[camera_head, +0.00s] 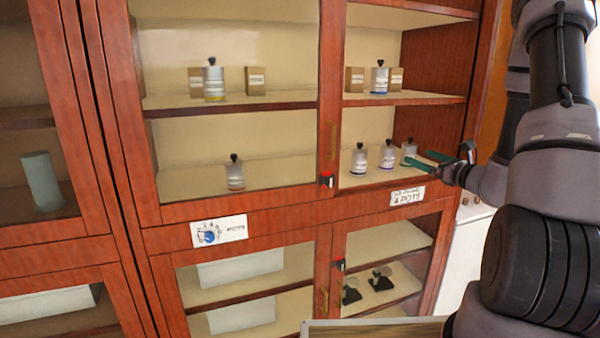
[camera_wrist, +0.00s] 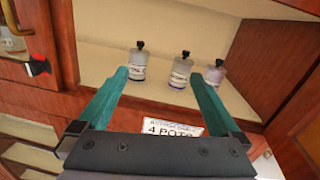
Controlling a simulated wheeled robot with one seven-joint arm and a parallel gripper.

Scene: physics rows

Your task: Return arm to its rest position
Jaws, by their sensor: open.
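My gripper (camera_head: 430,160) has two green fingers and is at the front of the right cabinet's lower upper shelf, close to the bottles there. In the wrist view the gripper (camera_wrist: 160,92) is open, with nothing between its fingers. My dark grey arm reaches in from the right side of the head view. Three bottles with black stoppers stand upright on that shelf: a left bottle (camera_head: 359,160), a middle bottle (camera_head: 388,158) and a right bottle (camera_head: 409,152). They also show in the wrist view beyond the fingers, the left bottle (camera_wrist: 138,68) and the middle bottle (camera_wrist: 180,74) clearly.
The wooden cabinet has a glass-front left section with a frame post (camera_head: 332,100) and a "4 POTS" label (camera_head: 407,195) below the shelf. A bottle (camera_head: 380,80) and small boxes (camera_head: 354,80) stand one shelf higher. A wooden surface (camera_head: 375,328) is at the bottom.

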